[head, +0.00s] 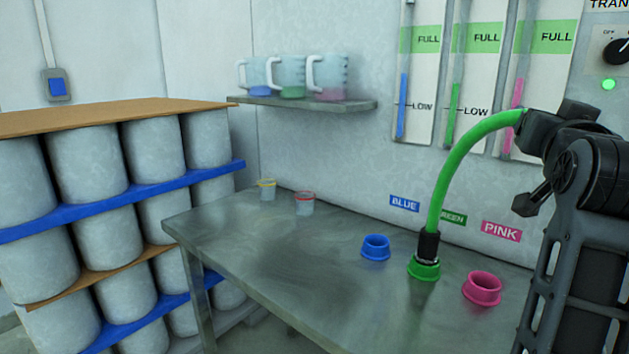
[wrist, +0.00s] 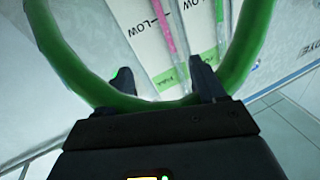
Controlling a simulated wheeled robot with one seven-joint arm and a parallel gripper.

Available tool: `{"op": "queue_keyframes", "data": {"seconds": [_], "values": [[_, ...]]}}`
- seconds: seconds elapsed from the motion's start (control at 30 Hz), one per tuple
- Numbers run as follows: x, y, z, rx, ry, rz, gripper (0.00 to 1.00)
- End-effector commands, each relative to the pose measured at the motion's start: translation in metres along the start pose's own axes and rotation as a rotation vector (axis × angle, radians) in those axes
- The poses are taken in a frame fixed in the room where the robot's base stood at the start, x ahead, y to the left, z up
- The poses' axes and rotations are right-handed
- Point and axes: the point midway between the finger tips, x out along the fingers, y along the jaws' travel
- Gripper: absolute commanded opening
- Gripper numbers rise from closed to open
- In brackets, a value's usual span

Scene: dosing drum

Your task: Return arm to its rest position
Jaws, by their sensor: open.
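My gripper (wrist: 166,84) is open in the wrist view, its two dark fingers apart. The green hose (wrist: 70,70) loops across that view, passing close to the fingers; I cannot tell if it touches them. In the head view my arm stands at the right, and the hose (head: 447,165) curves from beside its dark end down to the table. The hose's black nozzle (head: 429,246) stands upright in the green ring holder (head: 424,269). The hose's upper end is hidden behind my arm.
A blue ring (head: 375,248) and a pink ring (head: 482,289) flank the green one on the metal table (head: 270,265). Two small cups (head: 304,204) stand at its far left end. Jugs (head: 291,77) sit on a wall shelf. Stacked drums (head: 85,160) fill the left. Level gauges (head: 470,75) hang behind.

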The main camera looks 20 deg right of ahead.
Motion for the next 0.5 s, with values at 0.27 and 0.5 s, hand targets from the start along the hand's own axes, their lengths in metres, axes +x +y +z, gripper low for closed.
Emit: {"op": "queue_keyframes", "data": {"seconds": [0.27,0.5], "values": [[-0.04,-0.016,0.079,-0.214,0.011,-0.155,0.7],[-0.092,-0.02,0.146,-0.333,-0.009,-0.31,0.7]]}}
